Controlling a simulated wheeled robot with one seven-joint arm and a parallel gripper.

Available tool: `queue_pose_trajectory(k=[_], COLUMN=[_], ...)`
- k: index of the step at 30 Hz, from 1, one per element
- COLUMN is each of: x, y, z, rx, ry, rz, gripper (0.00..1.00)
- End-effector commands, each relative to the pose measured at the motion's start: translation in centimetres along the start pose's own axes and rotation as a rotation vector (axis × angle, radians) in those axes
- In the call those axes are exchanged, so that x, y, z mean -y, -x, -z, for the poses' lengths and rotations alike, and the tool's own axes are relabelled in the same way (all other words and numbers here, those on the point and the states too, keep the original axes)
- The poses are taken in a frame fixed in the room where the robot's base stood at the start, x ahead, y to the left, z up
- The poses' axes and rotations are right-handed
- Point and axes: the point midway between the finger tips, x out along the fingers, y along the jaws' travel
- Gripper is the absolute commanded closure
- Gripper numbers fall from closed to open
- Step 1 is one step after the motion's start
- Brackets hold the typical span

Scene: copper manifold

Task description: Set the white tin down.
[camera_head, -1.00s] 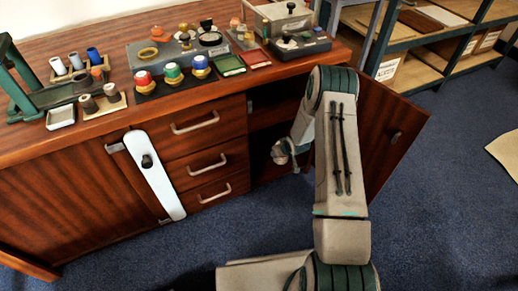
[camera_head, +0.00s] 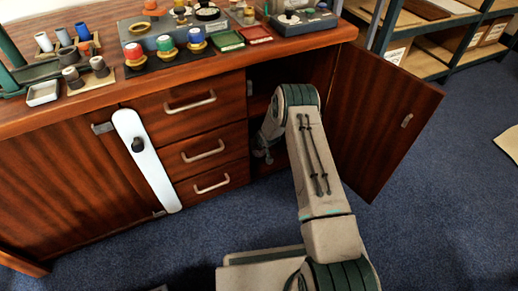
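The end of my arm reaches into the open cupboard (camera_head: 283,80) to the right of the drawers. A small grey part of my gripper (camera_head: 263,152) shows at the left side of the opening, just past the drawer fronts. The arm hides most of it, and its fingers cannot be made out. I cannot make out the white tin, nor whether my gripper holds it. Much of the cupboard's inside is dark or behind my arm.
The cupboard door (camera_head: 385,115) stands open to the right of my arm. Drawers with pale handles (camera_head: 203,150) are close on the left. The cabinet top (camera_head: 290,45) holds colored stamps, spools and trays. Open shelving (camera_head: 430,60) stands behind right; blue carpet (camera_head: 440,220) is clear.

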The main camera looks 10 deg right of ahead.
Motion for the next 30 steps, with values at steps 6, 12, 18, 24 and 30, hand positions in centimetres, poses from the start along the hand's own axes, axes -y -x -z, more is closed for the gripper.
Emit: queue_pose_trajectory(k=[6,12,18,24,30], x=[0.0,0.0,0.0,0.0,0.0], y=[-0.7,-0.9,-1.0,-1.0,1.0], z=[-0.3,-0.5,-0.6,-0.6,-0.2], rx=[-0.005,-0.004,-0.002,-0.002,-0.002], ry=[0.001,0.000,0.000,0.000,0.001], rz=[0.000,0.000,0.000,0.000,0.000], gripper=[0.72,0.72,0.19,0.19,0.19])
